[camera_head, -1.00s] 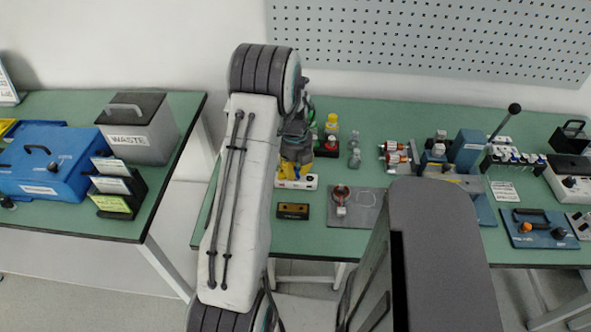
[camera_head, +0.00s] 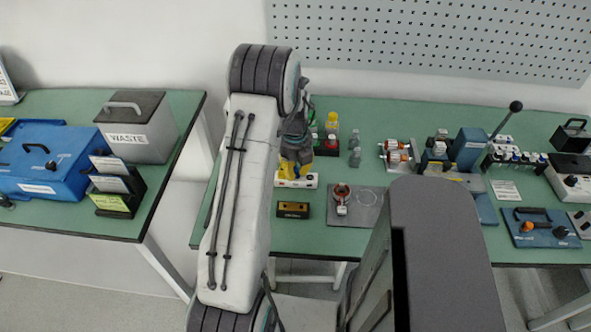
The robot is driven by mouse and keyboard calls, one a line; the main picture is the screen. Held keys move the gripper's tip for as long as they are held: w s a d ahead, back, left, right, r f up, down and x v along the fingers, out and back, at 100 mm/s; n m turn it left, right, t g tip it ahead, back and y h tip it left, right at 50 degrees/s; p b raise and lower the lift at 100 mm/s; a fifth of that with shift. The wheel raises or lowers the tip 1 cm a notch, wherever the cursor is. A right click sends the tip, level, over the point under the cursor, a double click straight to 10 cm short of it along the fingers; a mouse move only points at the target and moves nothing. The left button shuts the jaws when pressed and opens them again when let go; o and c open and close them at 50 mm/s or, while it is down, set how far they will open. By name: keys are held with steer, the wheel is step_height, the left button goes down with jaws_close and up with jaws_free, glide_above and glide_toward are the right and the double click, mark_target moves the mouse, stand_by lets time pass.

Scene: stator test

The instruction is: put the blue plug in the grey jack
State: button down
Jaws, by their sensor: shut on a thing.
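My gripper (camera_head: 296,163) hangs at the end of my arm over the white jack block (camera_head: 312,181), its yellow fingertips pointing down. The fingertips are at or just above the top of the block; I cannot tell whether they touch it. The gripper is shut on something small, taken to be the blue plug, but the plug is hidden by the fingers. The block's sockets are mostly covered by the fingers, so the grey jack cannot be made out.
A small black and yellow box (camera_head: 293,210) lies in front of the block. A grey plate (camera_head: 367,212) with a copper ring part (camera_head: 341,193) is to its right. Bottles (camera_head: 332,122) stand behind, close to my gripper. A blue press (camera_head: 467,149) stands further right.

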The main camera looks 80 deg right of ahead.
steer(key=shift+f, duration=0.2)
steer(key=c, duration=1.1)
jaws_free()
steer(key=r, duration=1.2)
steer(key=shift+a, duration=0.3)
